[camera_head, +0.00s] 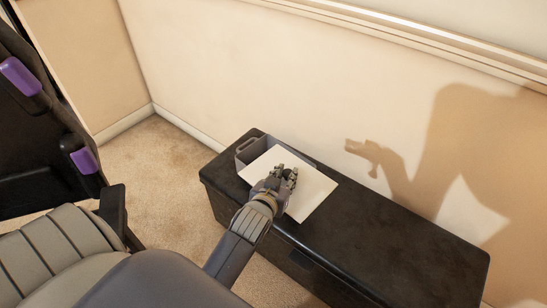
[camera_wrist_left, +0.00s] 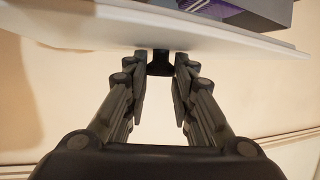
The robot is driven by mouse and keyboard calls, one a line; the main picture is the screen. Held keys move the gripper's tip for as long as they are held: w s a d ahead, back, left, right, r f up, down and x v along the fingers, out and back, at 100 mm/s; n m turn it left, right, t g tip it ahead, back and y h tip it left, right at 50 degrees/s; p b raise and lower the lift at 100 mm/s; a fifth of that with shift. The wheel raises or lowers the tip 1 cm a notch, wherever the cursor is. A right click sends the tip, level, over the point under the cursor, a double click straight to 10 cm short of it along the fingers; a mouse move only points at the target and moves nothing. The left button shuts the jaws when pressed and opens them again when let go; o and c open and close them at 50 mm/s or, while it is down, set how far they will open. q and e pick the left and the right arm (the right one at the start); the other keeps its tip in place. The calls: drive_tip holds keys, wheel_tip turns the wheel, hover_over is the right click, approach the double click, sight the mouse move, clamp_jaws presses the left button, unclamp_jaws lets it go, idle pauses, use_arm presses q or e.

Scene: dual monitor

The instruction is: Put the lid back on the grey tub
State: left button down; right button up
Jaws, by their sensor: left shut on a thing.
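The grey tub (camera_head: 246,150) stands on the black bench near its left end, with a handle cut-out showing in its end wall. The white flat lid (camera_head: 314,192) hides much of the tub and sits off to its right and front, askew to it. My left gripper (camera_head: 284,174) is above the lid. In the left wrist view its fingers (camera_wrist_left: 160,66) are shut on the black knob (camera_wrist_left: 160,56) of the lid (camera_wrist_left: 225,38). A grey part, likely the tub (camera_wrist_left: 262,12), shows past the lid's edge. I cannot tell whether lid and tub touch.
The black bench (camera_head: 400,250) stands along the beige wall (camera_head: 300,80), its right part bare. A grey padded seat (camera_head: 60,245) and a dark object with purple parts (camera_head: 35,130) are at left. Carpet (camera_head: 160,170) lies open between them.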

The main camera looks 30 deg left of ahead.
sight(273, 157)
use_arm(q)
drive_tip(key=w+a, duration=0.3)
drive_tip(key=w+a+f+b, duration=0.1)
drive_tip(key=w+a, duration=0.4)
drive_tip(key=a, duration=0.2)
drive_tip(key=shift+w+f, duration=0.15)
drive_tip(key=shift+w, duration=0.25)
drive_tip(key=shift+f+b, duration=0.8)
drive_tip(key=shift+f, duration=0.9)
use_arm(e)
drive_tip(key=w+r, duration=0.3)
drive_tip(key=r, duration=0.6)
drive_tip(key=shift+w+a+t, duration=0.2)
drive_tip(key=shift+w+t, duration=0.1)
drive_tip(key=shift+w, duration=0.05)
use_arm(q)
drive_tip(key=shift+f, duration=0.15)
use_arm(e)
drive_tip(key=shift+r, duration=0.1)
use_arm(q)
drive_tip(key=shift+f, duration=0.4)
use_arm(e)
drive_tip(key=shift+w+r, duration=0.1)
drive_tip(key=shift+r, duration=0.2)
use_arm(q)
drive_tip(key=c, duration=1.3)
unclamp_jaws()
drive_tip(key=shift+c, duration=0.2)
use_arm(e)
drive_tip(key=shift+r, duration=0.15)
